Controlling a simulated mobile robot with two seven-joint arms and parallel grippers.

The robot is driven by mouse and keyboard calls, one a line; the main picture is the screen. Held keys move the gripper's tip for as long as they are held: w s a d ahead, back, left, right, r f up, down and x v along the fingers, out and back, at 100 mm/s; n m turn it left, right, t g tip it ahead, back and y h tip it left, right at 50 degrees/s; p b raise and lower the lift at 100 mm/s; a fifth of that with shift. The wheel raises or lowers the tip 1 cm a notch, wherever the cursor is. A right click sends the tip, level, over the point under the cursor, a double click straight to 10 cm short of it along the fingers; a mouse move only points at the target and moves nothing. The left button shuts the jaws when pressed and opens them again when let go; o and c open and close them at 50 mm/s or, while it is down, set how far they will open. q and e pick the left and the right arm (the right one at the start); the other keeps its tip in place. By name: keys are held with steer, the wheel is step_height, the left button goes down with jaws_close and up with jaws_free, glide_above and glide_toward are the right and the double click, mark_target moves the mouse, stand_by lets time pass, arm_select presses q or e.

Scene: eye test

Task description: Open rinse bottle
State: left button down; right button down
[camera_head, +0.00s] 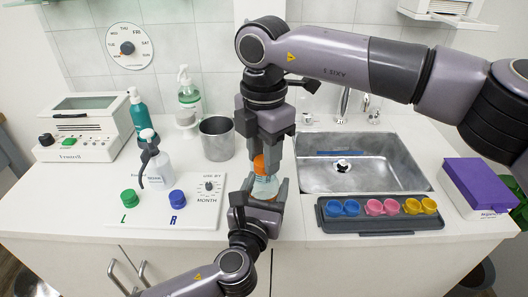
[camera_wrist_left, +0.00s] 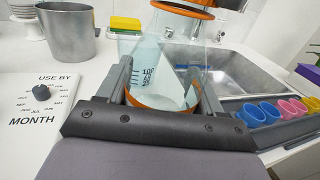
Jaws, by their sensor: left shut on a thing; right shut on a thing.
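The rinse bottle (camera_head: 264,188) is clear with pale blue liquid, printed marks and an orange cap (camera_head: 259,164). It stands near the counter's front, left of the sink. My left gripper (camera_head: 262,196) comes in from the front and is shut on the bottle's body. In the left wrist view the bottle (camera_wrist_left: 165,65) sits between the fingers, with an orange band at its base and orange at its top. My right gripper (camera_head: 264,160) points down from above and is shut on the cap. Its fingers partly hide the cap, so I cannot tell whether the cap is loose.
A steel sink (camera_head: 415,183) lies to the right, with a dark tray (camera_head: 370,225) of colored cups in front. A metal pot (camera_head: 217,140) stands behind left. A spray bottle (camera_head: 157,168) and a white board (camera_head: 148,215) with green and blue caps are at left. A purple-lidded box (camera_head: 480,185) is far right.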

steer(key=n, duration=1.8)
steer(key=shift+n, duration=0.4)
steer(key=n, duration=0.2)
steer(key=shift+n, duration=0.4)
steer(key=n, duration=0.4)
steer(key=shift+n, duration=0.3)
steer(key=n, duration=0.4)
steer(key=shift+r+n, duration=0.1)
steer(key=shift+n, duration=0.3)
steer(key=n, duration=0.4)
steer(key=shift+n, duration=0.3)
steer(key=n, duration=0.4)
steer(key=shift+n, duration=0.3)
steer(key=n, duration=0.6)
steer(key=shift+r, duration=0.15)
steer(key=shift+r, duration=1)
